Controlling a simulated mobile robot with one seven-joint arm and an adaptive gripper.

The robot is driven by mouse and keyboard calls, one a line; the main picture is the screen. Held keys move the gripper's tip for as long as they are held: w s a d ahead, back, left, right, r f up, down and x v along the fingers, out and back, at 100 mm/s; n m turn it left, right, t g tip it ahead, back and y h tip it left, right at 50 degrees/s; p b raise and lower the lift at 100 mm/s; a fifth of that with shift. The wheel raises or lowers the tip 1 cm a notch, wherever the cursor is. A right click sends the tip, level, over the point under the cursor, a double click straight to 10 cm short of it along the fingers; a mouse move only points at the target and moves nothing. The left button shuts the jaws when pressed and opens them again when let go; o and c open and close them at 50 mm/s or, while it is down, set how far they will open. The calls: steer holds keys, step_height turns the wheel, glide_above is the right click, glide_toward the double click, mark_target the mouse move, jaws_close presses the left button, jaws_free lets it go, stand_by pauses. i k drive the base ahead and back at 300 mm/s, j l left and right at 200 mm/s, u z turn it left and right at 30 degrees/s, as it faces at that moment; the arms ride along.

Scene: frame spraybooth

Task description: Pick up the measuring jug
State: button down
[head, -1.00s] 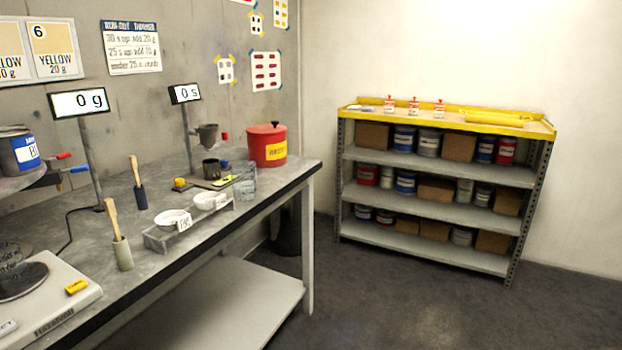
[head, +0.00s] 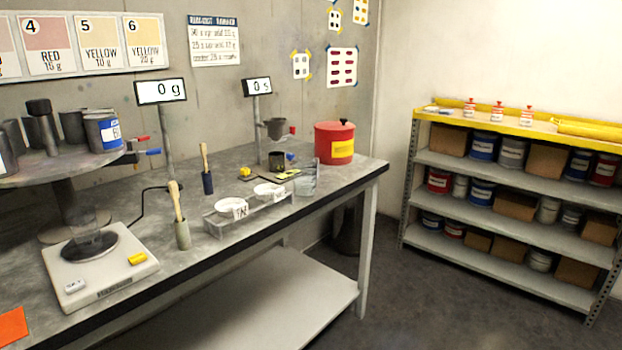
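A clear, see-through vessel (head: 307,179) that looks like the measuring jug stands upright on the bench, near its far right end. It is in front of the red can (head: 335,146) and close to the right end of the clear rack. Another clear cup (head: 87,236) stands on the dark round plate of the white scale (head: 125,268) at the left. It is faint, and I cannot tell whether it has measuring marks. My gripper is not in view.
A clear rack (head: 215,229) holds two white bowls. Brushes stand in a grey holder (head: 182,235) and a dark holder (head: 207,183). A raised turntable (head: 40,172) carries several cans. A funnel cup on a stand (head: 277,129) is behind the vessel. Floor right of the bench is clear.

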mark_target(306, 168)
steer(key=z, duration=0.95)
steer(key=i+j+z, duration=0.15)
steer(key=i+j, duration=0.15)
steer(key=i+j+z, duration=0.15)
steer(key=j, duration=0.35)
steer(key=i+j, duration=0.55)
steer(key=j, duration=0.2)
